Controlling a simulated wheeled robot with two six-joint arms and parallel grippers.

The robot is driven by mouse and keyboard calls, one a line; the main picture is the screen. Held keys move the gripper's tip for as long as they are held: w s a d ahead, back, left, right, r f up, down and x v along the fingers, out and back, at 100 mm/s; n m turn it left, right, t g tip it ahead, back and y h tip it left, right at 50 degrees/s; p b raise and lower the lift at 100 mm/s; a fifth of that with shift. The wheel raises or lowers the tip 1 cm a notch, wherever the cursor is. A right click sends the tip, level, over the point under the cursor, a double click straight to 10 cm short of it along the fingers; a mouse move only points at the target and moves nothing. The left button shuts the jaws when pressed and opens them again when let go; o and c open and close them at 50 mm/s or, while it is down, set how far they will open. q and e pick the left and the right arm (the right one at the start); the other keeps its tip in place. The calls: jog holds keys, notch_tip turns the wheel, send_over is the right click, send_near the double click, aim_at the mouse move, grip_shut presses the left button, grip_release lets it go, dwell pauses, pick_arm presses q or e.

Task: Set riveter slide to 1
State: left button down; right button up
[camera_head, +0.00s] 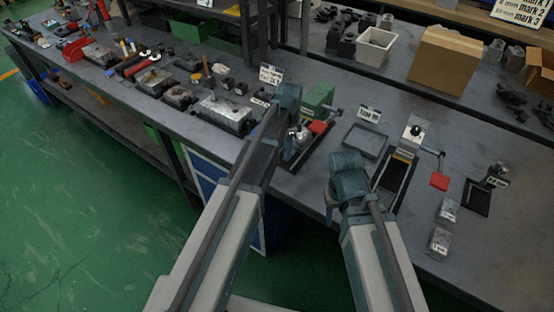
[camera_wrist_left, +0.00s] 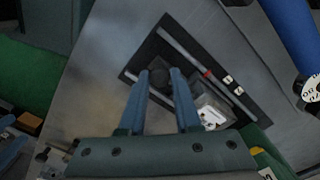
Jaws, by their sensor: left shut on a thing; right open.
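In the left wrist view the riveter's slide shows as a black plate (camera_wrist_left: 200,62) with a pale rail, a red mark (camera_wrist_left: 206,73) and small white number tags (camera_wrist_left: 232,84). A dark round knob (camera_wrist_left: 158,79) lies between the fingertips of my left gripper (camera_wrist_left: 159,74), which is shut on it. In the head view the left gripper (camera_head: 290,146) is beside the green riveter (camera_head: 318,99) and its red block (camera_head: 318,127); my arm hides part of the slide. The tag digits are too small to read. My right gripper (camera_head: 331,207) is at the table's front edge, its fingers mostly hidden.
A shallow grey tray (camera_head: 365,141) and another device with a red handle (camera_head: 439,181) stand to the right. Grey blocks (camera_head: 441,239) lie at the front right. A grey metal block (camera_head: 222,113) stands to the left. A cardboard box (camera_head: 444,60) is on the back shelf.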

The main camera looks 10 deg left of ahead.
aim_at(293, 150)
pick_arm(q)
jog(key=w, duration=0.1)
jog(key=w+d, duration=0.1)
jog(key=w, duration=0.2)
jog(key=shift+w+d, duration=0.1)
jog(key=shift+d, duration=0.15)
jog(key=c, duration=0.6)
grip_release()
notch_tip(293, 150, up, 14)
jog(key=p, duration=1.3)
jog(key=shift+p, duration=0.4)
jog(key=shift+f, duration=0.1)
